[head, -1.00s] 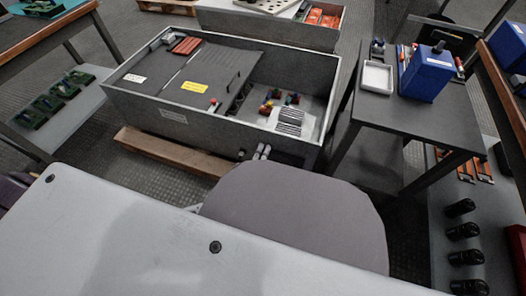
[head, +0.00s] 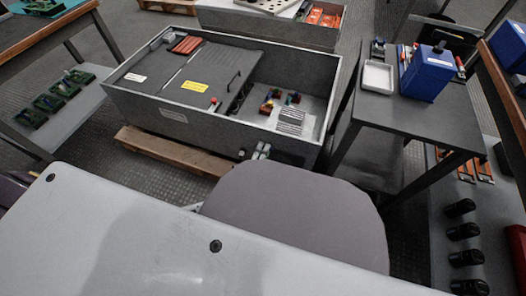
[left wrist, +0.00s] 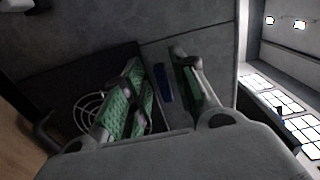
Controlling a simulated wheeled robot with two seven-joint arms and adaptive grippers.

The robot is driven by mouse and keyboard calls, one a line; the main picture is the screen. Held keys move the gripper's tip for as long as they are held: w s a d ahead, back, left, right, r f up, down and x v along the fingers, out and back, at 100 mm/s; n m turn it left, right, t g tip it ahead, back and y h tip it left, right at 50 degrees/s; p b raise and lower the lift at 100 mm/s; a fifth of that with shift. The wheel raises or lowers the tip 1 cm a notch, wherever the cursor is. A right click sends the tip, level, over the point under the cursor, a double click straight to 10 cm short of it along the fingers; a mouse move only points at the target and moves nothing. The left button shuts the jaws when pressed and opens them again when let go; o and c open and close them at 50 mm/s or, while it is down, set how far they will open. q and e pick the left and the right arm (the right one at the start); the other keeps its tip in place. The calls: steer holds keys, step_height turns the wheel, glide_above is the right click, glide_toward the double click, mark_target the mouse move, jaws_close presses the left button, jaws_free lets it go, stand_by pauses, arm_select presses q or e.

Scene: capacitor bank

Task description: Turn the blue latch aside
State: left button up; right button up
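The blue latch (left wrist: 163,83) is a short, dark blue bar on a grey wall in the left wrist view. My left gripper (left wrist: 159,65) is open, with green-padded fingers. In that view the latch lies between the fingers, with a visible gap to the right finger; I cannot tell its depth from the fingertips. In the head view, the left gripper's fingers (head: 262,151) show small at the front wall of the grey capacitor bank box (head: 172,118). I cannot make out the latch there. My right gripper is not in view.
A dark panel with a yellow label (head: 195,86) covers the left part of the box. Its right part is open, with small coloured parts inside. The box stands on a wooden pallet (head: 170,151). A dark table (head: 425,118) with a blue case stands at right.

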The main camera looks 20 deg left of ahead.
arm_select(q)
steer(key=shift+s, duration=0.1)
stand_by(0.3)
steer(key=s, duration=0.7)
steer(key=shift+s, duration=0.15)
stand_by(0.8)
